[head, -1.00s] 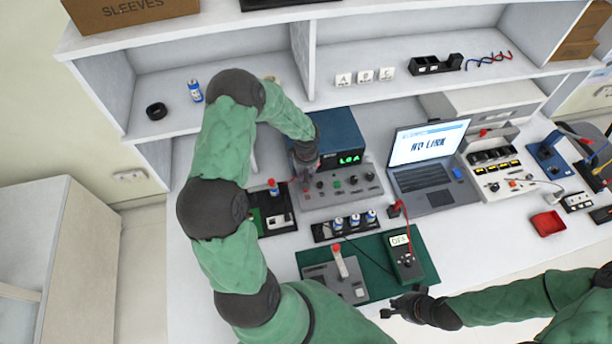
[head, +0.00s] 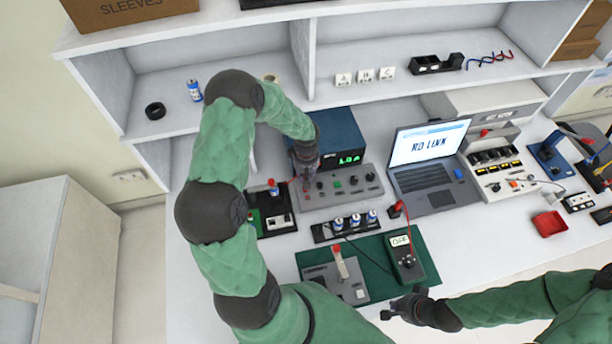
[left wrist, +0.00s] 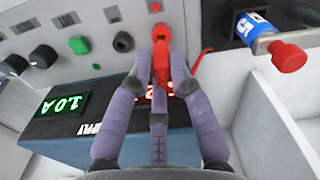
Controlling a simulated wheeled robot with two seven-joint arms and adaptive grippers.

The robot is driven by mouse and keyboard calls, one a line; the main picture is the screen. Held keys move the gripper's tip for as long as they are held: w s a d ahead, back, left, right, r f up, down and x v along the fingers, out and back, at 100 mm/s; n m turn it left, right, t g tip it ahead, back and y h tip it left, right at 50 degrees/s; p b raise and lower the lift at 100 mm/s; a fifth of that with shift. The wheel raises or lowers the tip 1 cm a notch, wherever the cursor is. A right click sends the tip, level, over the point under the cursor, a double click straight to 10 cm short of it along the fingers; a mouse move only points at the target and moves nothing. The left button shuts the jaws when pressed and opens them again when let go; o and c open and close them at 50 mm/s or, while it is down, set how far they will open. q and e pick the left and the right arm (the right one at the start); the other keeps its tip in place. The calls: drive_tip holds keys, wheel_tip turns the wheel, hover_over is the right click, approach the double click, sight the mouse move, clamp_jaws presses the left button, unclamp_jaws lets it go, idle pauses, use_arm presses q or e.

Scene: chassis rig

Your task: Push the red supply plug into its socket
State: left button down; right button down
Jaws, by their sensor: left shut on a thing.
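The red supply plug (left wrist: 162,58) is between the fingertips of my left gripper (left wrist: 163,82), which is shut on it. The plug points at the grey panel and its front end meets or nearly meets a red-ringed socket (left wrist: 160,32); how deep it sits I cannot tell. A red lead runs off to the right from the plug. In the head view my left gripper (head: 303,164) is low at the left part of the grey control panel (head: 340,187), hiding most of the plug. My right gripper (head: 402,306) is empty near the bench's front edge; its fingers are too small to judge.
The blue supply unit (head: 340,138) with a green display stands behind the panel. A battery-like cylinder with a red cap (left wrist: 268,40) stands close beside the plug. A laptop (head: 430,165), multimeter (head: 405,260) and lever box (head: 335,278) occupy the bench.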

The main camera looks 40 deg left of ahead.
use_arm(q)
drive_tip(key=shift+b, duration=0.4)
use_arm(e)
drive_tip(key=shift+f, duration=0.4)
